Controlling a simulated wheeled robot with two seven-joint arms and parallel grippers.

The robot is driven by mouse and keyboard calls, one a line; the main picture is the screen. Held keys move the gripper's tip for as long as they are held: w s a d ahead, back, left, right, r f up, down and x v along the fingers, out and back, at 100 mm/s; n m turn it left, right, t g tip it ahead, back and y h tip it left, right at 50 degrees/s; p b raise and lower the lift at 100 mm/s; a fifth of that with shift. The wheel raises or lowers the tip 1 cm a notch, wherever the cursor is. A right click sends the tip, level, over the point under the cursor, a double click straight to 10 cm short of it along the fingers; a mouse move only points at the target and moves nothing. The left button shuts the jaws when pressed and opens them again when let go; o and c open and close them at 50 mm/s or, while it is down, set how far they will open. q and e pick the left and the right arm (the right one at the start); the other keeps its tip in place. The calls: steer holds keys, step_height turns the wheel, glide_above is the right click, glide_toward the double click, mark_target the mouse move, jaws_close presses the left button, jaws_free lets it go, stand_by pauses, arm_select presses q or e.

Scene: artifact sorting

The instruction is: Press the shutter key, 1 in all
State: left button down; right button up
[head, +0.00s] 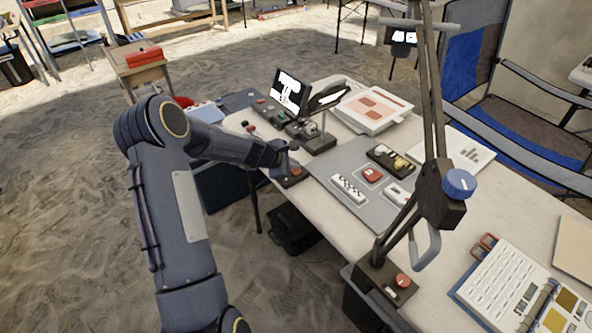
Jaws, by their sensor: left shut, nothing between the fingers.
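My left arm reaches in from the left, and my left gripper (285,163) is shut and empty at the near left edge of the table. Its fingertips are just above or at a small dark box with a red button (296,171); I cannot tell if they touch. The gripper partly hides the box. Another red button (402,280) sits on the dark base of a tall stand at the front of the table. No readable label shows which is the shutter key. My right gripper is not in view.
The table (330,222) holds a grey mat (330,163) with several small items, a small screen (289,90), a white tray (398,104) and a binder (500,285). The stand with a blue knob (460,183) rises at the front. A folding chair (525,125) stands behind.

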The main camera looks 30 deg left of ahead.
mark_target(293, 171)
arm_select(q)
steer(key=shift+f+b, duration=0.35)
steer(key=shift+f, duration=0.05)
steer(key=shift+r, duration=0.15)
stand_by(0.5)
steer(key=shift+r+p, duration=0.7)
steer(key=shift+r, duration=0.05)
step_height(293, 171, up, 5)
steer(key=p, duration=0.4)
stand_by(0.6)
